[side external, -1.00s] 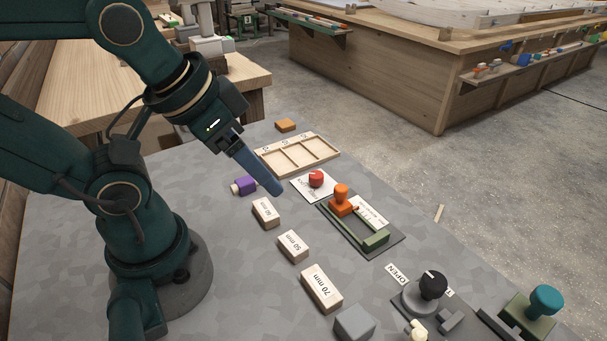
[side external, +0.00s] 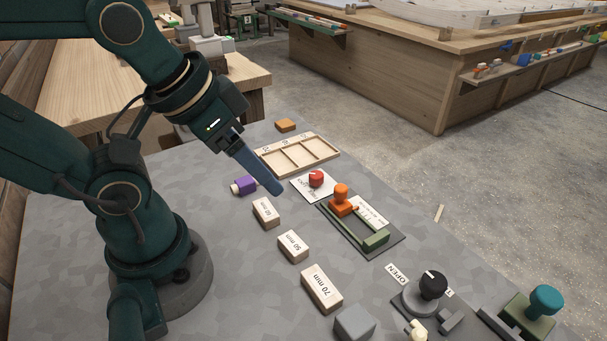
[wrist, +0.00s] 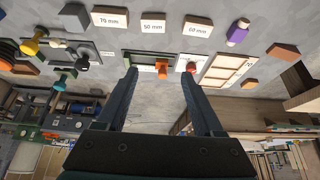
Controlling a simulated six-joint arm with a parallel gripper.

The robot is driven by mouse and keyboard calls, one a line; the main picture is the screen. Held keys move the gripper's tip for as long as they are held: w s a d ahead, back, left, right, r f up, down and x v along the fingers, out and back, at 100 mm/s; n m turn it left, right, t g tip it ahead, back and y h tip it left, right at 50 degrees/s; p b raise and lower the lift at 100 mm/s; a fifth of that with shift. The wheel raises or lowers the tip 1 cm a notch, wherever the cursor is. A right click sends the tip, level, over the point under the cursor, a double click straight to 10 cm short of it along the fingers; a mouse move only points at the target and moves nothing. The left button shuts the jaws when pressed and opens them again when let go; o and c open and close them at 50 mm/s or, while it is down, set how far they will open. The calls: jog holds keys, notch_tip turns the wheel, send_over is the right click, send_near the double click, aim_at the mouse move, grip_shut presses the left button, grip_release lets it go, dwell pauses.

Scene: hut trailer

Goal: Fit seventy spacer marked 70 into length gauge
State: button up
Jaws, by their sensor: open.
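The 70 mm spacer (side external: 321,289) is a pale wooden block lying on the grey table, nearest the camera in a row of three labelled blocks; it also shows in the wrist view (wrist: 109,20). The length gauge (side external: 376,240) is a green frame on a dark plate with an orange knob (side external: 341,197) at its far end. In the wrist view the gauge (wrist: 140,57) lies beyond my fingertips, partly hidden by a finger. My gripper (side external: 275,187) is open and empty, above the table near the gauge's far end; its two fingers stand apart in the wrist view (wrist: 160,72).
The 50 mm block (side external: 293,246) and the 60 mm block (side external: 266,212) lie in the row. A wooden tray (side external: 325,150), red knob (side external: 316,179), purple piece (side external: 245,186), grey cube (side external: 354,323) and black dial (side external: 432,285) stand around. Bare table lies left of the blocks.

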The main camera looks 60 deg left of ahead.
jog(key=shift+o, duration=0.3)
dwell(0.5)
jog(key=m+g, duration=0.5)
jog(key=m, duration=1.3)
send_over(324, 288)
jog(key=f, duration=0.9)
jog(key=shift+w+a+f, duration=0.1)
jog(key=shift+w+f, duration=0.1)
jog(key=shift+s+f+g, duration=0.25)
jog(key=shift+f+g, duration=0.05)
jog(key=shift+f, duration=2.45)
